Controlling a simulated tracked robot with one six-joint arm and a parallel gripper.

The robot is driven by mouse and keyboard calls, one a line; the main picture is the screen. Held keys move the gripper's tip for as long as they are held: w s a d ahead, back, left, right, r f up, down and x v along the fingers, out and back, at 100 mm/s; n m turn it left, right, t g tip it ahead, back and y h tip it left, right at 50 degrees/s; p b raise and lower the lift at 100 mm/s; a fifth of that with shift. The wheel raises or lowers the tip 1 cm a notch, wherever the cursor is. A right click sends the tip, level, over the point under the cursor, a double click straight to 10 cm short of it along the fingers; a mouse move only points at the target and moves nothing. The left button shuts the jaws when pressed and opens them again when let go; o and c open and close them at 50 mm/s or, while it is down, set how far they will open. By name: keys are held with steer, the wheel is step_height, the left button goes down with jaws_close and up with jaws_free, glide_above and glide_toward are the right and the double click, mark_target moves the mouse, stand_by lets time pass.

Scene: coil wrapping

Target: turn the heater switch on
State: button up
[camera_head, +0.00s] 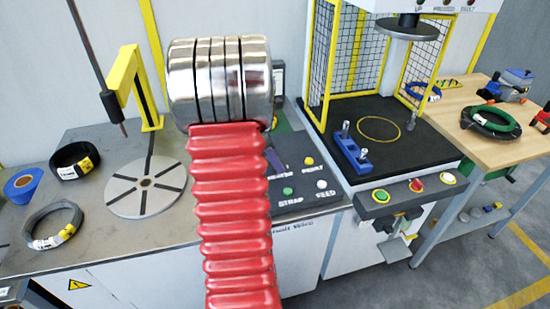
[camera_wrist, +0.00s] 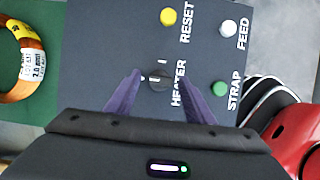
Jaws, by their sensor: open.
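The heater switch (camera_wrist: 157,83) is a small dark round knob on the dark control panel (camera_wrist: 90,40), beside the HEATER label in the wrist view. Small pale marks sit around it; its setting is too small to tell. My gripper (camera_wrist: 160,75) is open, its two purple fingers on either side of the knob. I cannot tell whether they touch it.
The panel also bears a yellow button (camera_wrist: 168,16), a white FEED button (camera_wrist: 227,28) and a green STRAP button (camera_wrist: 220,88) close to my fingers. A round slotted plate (camera_head: 125,190) and coils (camera_head: 75,161) lie left. A black-topped press station (camera_head: 430,150) stands right.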

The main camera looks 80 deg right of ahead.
steer(key=shift+c, duration=0.2)
steer(key=c, duration=0.9)
steer(key=shift+d, duration=0.15)
steer(key=shift+c, duration=0.5)
